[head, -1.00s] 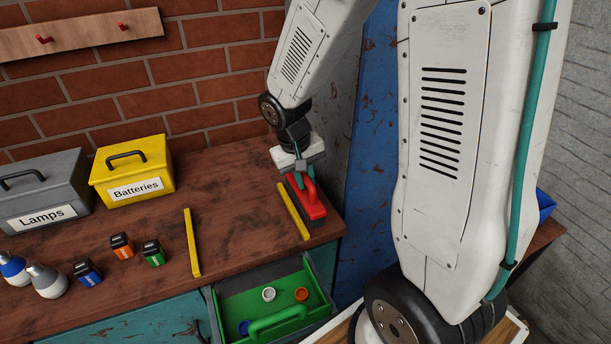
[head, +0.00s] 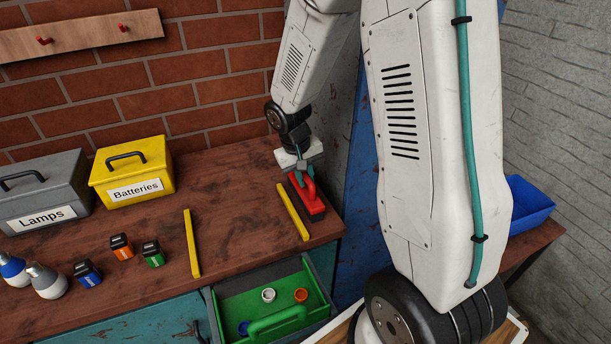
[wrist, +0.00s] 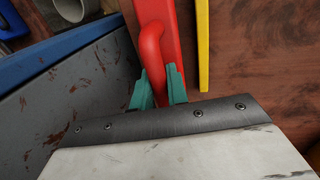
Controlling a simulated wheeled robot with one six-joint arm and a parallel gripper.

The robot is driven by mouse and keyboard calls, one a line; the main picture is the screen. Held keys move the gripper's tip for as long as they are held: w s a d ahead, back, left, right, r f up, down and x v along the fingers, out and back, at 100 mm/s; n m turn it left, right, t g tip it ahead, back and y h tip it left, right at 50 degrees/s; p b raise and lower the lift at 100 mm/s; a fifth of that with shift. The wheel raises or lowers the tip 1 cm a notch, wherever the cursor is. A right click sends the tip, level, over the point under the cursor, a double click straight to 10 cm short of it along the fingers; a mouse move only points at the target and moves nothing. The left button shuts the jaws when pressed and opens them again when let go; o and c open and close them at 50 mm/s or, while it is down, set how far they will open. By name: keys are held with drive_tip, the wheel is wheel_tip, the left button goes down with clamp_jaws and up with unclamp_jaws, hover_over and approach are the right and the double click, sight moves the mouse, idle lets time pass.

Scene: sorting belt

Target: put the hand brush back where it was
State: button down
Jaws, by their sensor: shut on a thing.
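The hand brush is red with a looped red handle (head: 311,205). It is at the right end of the wooden bench, just right of a yellow strip (head: 292,212). My gripper (head: 302,170) points down over the brush, its teal fingers shut on the handle. In the wrist view the fingers (wrist: 160,88) stand on both sides of the red handle, and the brush (wrist: 172,25) lies roughly parallel to the yellow strip (wrist: 203,45). I cannot tell whether the brush touches the bench top or is slightly above it.
A second yellow strip (head: 192,243) lies further left. Grey Lamps box (head: 45,190) and yellow Batteries box (head: 132,172) stand at the back left. An open drawer holds a green tray (head: 238,308) below the bench front. A blue bin (head: 528,205) is at the right.

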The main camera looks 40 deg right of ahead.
drive_tip(key=c, duration=1.4)
unclamp_jaws()
drive_tip(key=shift+f, duration=0.1)
wheel_tip(320, 180, up, 12)
drive_tip(key=a, duration=0.2)
drive_tip(key=s+a+r, duration=0.2)
drive_tip(key=s+r, duration=0.1)
drive_tip(key=s, duration=0.5)
drive_tip(key=s+a+r+n+t+y, duration=0.1)
drive_tip(key=s+a+r, duration=0.2)
drive_tip(key=s, duration=0.5)
drive_tip(key=s+a+r+n+y, duration=0.1)
drive_tip(key=s+a+r, duration=0.2)
drive_tip(key=s, duration=0.5)
drive_tip(key=shift+s+a+r+t, duration=0.1)
drive_tip(key=shift+s+r+t, duration=0.05)
drive_tip(key=shift+r, duration=0.25)
drive_tip(key=shift+s+a+r+t, duration=0.1)
drive_tip(key=shift+r+t, duration=0.05)
drive_tip(key=shift+r, duration=0.2)
